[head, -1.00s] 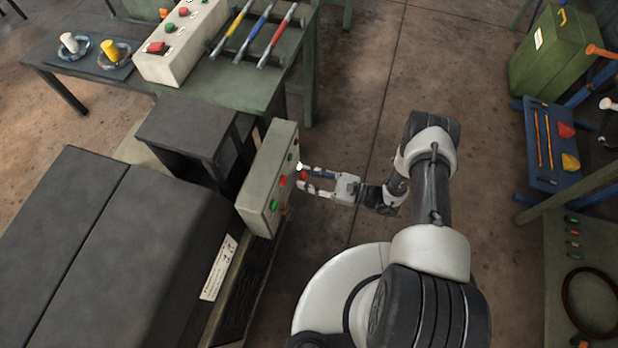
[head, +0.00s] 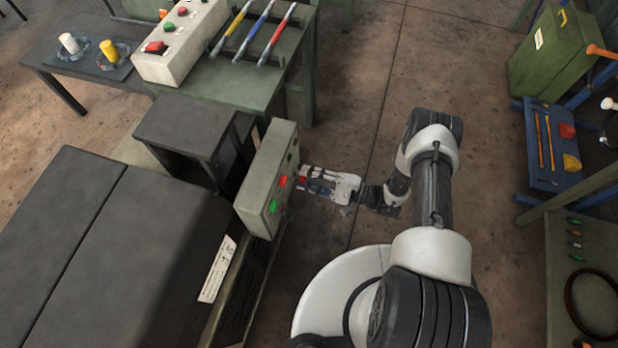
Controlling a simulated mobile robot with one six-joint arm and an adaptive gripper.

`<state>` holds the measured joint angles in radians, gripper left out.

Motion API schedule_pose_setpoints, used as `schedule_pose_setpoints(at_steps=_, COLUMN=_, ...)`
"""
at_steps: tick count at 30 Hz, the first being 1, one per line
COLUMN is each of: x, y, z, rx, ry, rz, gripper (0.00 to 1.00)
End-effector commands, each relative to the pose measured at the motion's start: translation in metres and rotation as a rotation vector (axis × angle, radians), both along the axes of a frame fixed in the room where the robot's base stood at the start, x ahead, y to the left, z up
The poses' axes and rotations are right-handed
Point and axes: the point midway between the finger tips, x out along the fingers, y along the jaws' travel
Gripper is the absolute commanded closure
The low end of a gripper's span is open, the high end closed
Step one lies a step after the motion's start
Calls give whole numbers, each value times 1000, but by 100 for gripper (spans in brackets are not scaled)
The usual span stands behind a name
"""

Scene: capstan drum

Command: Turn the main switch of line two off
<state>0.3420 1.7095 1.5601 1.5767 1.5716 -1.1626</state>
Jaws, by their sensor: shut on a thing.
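A grey control box (head: 258,172) stands on the side of the dark machine in the head view, its face turned right. I cannot read any line label or the knob's angle.
The dark machine housing (head: 125,260) fills the lower left, with a white label (head: 217,270). A green bench (head: 225,88) at the back holds another grey button box (head: 180,45) and coloured bars. Blue and green racks stand at the right. Open floor lies behind my arm.

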Motion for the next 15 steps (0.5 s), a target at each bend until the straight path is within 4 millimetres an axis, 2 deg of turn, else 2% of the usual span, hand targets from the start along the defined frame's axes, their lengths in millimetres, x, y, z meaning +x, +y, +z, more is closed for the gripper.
schedule_pose_setpoints(at_steps=15, x=0, y=0, z=0, rx=-142, ry=-389, rz=0, gripper=94)
